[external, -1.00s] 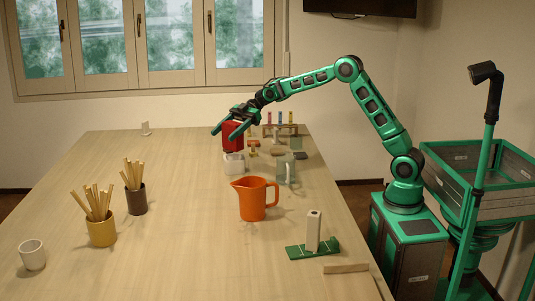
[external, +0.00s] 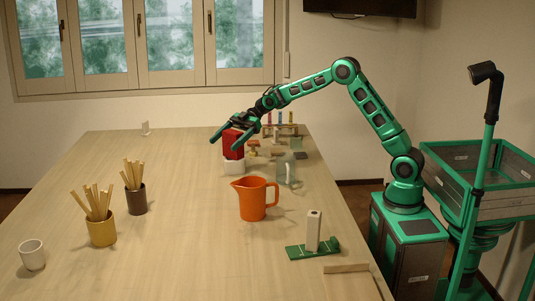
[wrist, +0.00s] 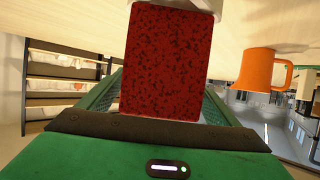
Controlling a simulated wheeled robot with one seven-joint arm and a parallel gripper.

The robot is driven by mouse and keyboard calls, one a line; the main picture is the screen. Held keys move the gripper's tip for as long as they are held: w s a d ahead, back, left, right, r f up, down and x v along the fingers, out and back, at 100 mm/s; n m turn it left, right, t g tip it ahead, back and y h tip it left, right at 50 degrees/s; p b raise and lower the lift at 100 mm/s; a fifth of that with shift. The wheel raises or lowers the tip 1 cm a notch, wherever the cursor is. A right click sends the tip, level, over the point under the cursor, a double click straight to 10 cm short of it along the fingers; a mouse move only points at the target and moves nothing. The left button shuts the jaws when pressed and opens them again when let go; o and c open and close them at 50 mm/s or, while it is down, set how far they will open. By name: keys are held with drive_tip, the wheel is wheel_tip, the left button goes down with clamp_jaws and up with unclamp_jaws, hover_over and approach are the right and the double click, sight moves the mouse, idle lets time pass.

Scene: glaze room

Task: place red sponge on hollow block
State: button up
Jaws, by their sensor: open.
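The red sponge (external: 234,152) stands upright on a white block (external: 234,168), which looks to be the hollow block, at the far right part of the table. The sponge seems to touch the block's top; the block's opening is hidden. My gripper (external: 222,144) is open around the upper part of the sponge, with a finger to each side. In the wrist view the sponge (wrist: 168,62) fills the middle between my fingers, and part of the white block (wrist: 212,6) shows at the top edge.
An orange jug (external: 253,199) stands nearer the camera, with a clear glass vessel (external: 287,172) behind it. A test-tube rack (external: 281,130) and small items are to the right.

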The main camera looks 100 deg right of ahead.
drive_tip(key=v, duration=1.2)
drive_tip(key=s+a+f+m+g+h, duration=0.1)
drive_tip(key=s+f+m+g+h, duration=0.2)
drive_tip(key=s, duration=1.3)
drive_tip(key=s+a+f+m+g+h, duration=0.2)
drive_tip(key=s+f+m, duration=0.4)
drive_tip(key=s, duration=1)
drive_tip(key=s+a+f+m+g+h, duration=0.1)
drive_tip(key=s+f+m+g+h, duration=0.3)
drive_tip(key=s, duration=1.3)
drive_tip(key=shift+a+f+m+g, duration=0.25)
drive_tip(key=shift+m+g, duration=0.05)
drive_tip(key=shift+m, duration=0.9)
